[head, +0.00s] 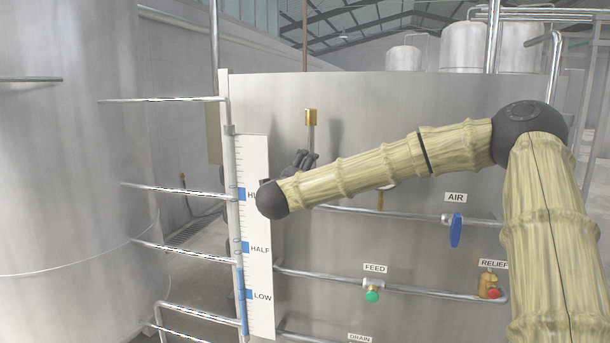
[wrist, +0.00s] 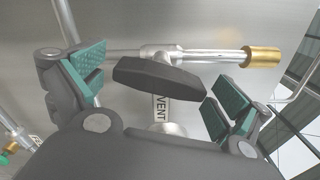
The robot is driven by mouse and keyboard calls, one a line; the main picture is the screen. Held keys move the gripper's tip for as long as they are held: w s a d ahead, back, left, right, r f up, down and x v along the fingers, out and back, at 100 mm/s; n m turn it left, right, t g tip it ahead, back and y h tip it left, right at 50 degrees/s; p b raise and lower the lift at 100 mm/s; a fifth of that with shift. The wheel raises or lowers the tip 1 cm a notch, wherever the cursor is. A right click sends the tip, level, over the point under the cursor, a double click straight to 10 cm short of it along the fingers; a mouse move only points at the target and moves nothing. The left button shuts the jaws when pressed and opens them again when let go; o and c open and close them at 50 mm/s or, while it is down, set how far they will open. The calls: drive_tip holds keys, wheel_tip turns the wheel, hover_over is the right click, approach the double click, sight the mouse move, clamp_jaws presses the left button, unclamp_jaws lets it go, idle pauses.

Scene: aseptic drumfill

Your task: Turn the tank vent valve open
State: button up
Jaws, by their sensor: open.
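The vent valve's dark lever handle (wrist: 150,79) sits on a steel pipe (wrist: 215,56) with a brass end (wrist: 262,58). In the wrist view the handle lies nearly along the pipe, slightly tilted. A VENT label (wrist: 161,107) is beside it. My gripper (wrist: 160,84) is open, with its green-padded fingers on either side of the handle. I cannot tell whether either finger touches it. In the head view my gripper (head: 300,160) is at the tank front, below the brass end (head: 311,117); the handle is hidden there.
The steel tank (head: 400,110) carries a level gauge (head: 257,230), a blue AIR valve (head: 456,230), a green FEED valve (head: 372,296) and a red RELIEF valve (head: 493,293). Pipes stick out from its front and left side. A large tank (head: 70,150) stands at left.

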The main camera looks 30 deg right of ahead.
drive_tip(key=v, duration=1)
drive_tip(key=shift+s+a, duration=0.25)
drive_tip(key=shift+s, duration=0.1)
drive_tip(key=a+f+n+y, duration=0.3)
drive_tip(key=a+f+n, duration=0.2)
drive_tip(key=f, duration=0.6)
drive_tip(key=a+f+n+t+y, duration=0.1)
drive_tip(key=a+f+n+y, duration=0.3)
drive_tip(key=f, duration=0.7)
drive_tip(key=a+f+n+y, duration=0.2)
drive_tip(key=a+f+n, duration=0.35)
drive_tip(key=f, duration=0.55)
drive_tip(key=s+a+f+n+g+y, duration=0.2)
drive_tip(key=s+a+f+n, duration=0.15)
drive_tip(key=s+f, duration=0.5)
drive_tip(key=s+a+f+n+g+y, duration=0.2)
drive_tip(key=s+f+n, duration=0.25)
drive_tip(key=f, duration=0.65)
drive_tip(key=s+f+n+g, duration=0.2)
drive_tip(key=s+f, duration=0.3)
drive_tip(key=s, duration=0.5)
drive_tip(key=s+f+n+g, duration=0.3)
drive_tip(key=s+f, duration=0.2)
drive_tip(key=s, duration=0.6)
drive_tip(key=s+f+n+g+y, duration=0.1)
drive_tip(key=s+f+n+g, duration=0.2)
drive_tip(key=s, duration=0.8)
wheel_tip(320, 180, down, 2)
drive_tip(key=shift+f+g, duration=0.1)
drive_tip(key=shift+g, duration=0.2)
